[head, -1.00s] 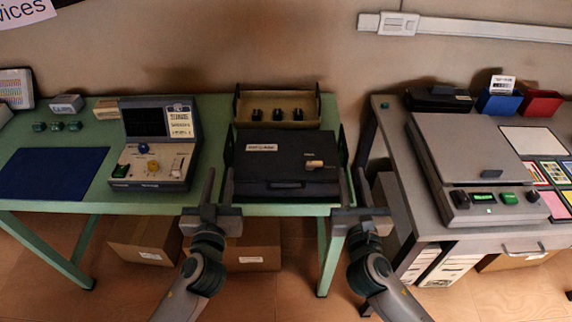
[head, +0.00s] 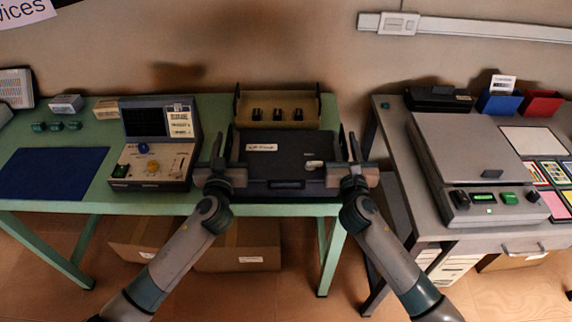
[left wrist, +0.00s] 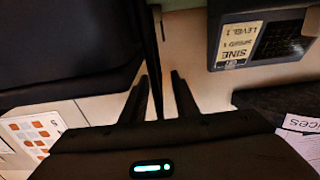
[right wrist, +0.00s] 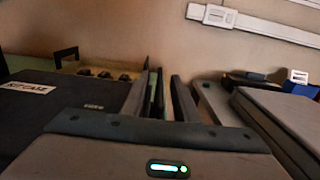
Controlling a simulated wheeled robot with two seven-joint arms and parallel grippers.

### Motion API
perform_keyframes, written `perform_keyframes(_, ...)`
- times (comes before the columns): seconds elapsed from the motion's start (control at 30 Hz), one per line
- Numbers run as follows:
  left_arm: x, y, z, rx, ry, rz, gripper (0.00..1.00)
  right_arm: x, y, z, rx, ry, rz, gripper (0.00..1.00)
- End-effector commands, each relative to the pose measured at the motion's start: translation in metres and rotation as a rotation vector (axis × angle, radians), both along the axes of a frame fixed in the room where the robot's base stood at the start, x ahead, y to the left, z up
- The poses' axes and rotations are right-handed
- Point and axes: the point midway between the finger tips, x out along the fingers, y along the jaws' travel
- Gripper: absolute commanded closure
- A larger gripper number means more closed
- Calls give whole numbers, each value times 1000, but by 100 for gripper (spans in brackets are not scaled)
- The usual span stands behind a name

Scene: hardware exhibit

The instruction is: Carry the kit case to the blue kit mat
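The kit case (head: 280,172) is a closed dark case with a white label. It sits on the right part of the green table; its labelled lid also shows in the right wrist view (right wrist: 45,115). An upright dark handle stands at each side. My left gripper (head: 222,155) is at the case's left side, fingers apart on either side of a thin dark upright bar (left wrist: 154,60). My right gripper (head: 347,152) is at the right side, fingers apart around the other bar. Gaps show beside both bars. The blue kit mat (head: 53,173) lies bare at the table's left.
A signal-generator-like console (head: 153,165) stands between mat and case. An open tray (head: 277,110) with dark knobs is behind the case. A grey table (head: 405,205) with a large grey device (head: 475,150) is to the right. Cardboard boxes (head: 238,250) are below.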

Motion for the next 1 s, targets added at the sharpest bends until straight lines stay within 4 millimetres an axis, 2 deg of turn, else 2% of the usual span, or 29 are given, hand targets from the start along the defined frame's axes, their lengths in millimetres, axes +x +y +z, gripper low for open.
perform_keyframes(0.33, 2, 0, 0, -1, -1, 0, 73, 2, 0, 0, 1, -1, 0, 73)
perform_keyframes(0.43, 2, 0, 0, -1, -1, 0, 97, 2, 0, 0, 0, 0, 0, 97)
perform_keyframes(0.47, 2, 0, 0, -1, -1, 0, 100, 2, 0, 0, 0, 0, 0, 100)
perform_keyframes(1.0, 2, 0, 0, 0, 0, 1, 100, 2, 0, 0, 0, 0, 0, 100)
